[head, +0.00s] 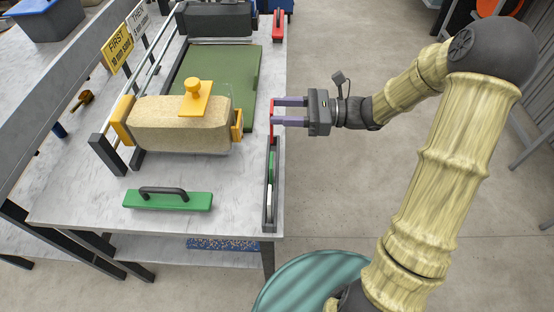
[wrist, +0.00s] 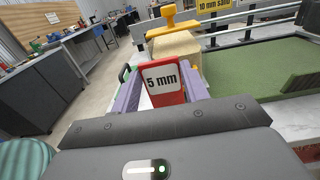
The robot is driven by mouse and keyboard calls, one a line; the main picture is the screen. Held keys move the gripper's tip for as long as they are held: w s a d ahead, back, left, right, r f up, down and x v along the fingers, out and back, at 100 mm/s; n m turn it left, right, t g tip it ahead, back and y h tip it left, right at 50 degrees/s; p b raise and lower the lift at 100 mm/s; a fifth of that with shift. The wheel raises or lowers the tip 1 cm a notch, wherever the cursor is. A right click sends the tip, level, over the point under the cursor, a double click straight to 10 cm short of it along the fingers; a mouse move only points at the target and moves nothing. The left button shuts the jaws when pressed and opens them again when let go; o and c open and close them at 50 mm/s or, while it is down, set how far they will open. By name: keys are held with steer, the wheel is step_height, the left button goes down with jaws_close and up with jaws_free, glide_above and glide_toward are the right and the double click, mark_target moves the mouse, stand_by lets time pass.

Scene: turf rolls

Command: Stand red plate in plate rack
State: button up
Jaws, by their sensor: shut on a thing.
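The red plate (head: 271,124) is between the purple fingers of my gripper (head: 277,111), at the right edge of the table. In the wrist view the red plate (wrist: 157,72) faces me with a white "5 mm" label, and the fingers close on it from both sides. The plate rack (head: 268,212) is a narrow dark frame along the table's right edge, with green and white pieces inside. The red plate is upright by the rack's far end; I cannot tell whether its lower edge is inside a slot.
A green piece with a dark handle (head: 168,201) lies at the table's front. A sand-coloured block (head: 180,130) with a yellow knob stands behind it, next to a green mat (head: 245,75). A red piece (head: 278,24) is at the far right edge. Open floor lies right of the table.

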step_height(320, 180, down, 5)
steer(key=shift+r+b, duration=0.1)
steer(key=shift+b, duration=0.3)
steer(key=shift+f+b, duration=0.45)
steer(key=shift+f, duration=1.4)
steer(key=shift+f, duration=0.2)
steer(key=o, duration=1)
steer(key=shift+r, duration=0.15)
